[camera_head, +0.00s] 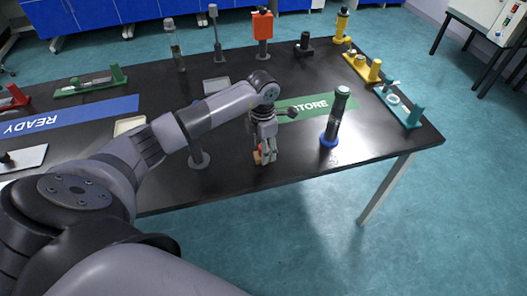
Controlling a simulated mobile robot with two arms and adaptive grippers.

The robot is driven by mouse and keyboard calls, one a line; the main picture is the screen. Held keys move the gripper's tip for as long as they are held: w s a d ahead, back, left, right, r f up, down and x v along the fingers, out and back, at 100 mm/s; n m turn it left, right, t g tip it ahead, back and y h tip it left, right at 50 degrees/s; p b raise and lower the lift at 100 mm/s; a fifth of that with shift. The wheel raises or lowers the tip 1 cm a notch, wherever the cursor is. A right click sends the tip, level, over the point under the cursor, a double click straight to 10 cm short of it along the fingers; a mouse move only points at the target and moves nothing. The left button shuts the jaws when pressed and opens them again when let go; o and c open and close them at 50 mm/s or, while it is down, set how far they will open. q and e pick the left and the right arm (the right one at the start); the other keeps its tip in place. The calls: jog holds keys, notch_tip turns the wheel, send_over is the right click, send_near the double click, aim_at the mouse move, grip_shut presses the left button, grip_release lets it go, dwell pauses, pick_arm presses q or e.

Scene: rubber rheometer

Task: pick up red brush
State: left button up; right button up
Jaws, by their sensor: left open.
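My left gripper (265,156) points down over the black table near its front edge, with its jaws open. A small orange-red thing (257,157) shows at its fingertips. It may be the red brush, but the fingers hide most of it, and I cannot tell whether they touch it. My right gripper is out of view.
A dark cylinder on a blue base (328,142) stands close to the right of my gripper. A grey stand (198,158) is to its left. The green STORE mat (305,106) lies behind. Racks line the right edge (409,116). Table space left of the grey stand's front is clear.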

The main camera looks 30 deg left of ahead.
pick_arm(q)
grip_shut()
dwell(0.7)
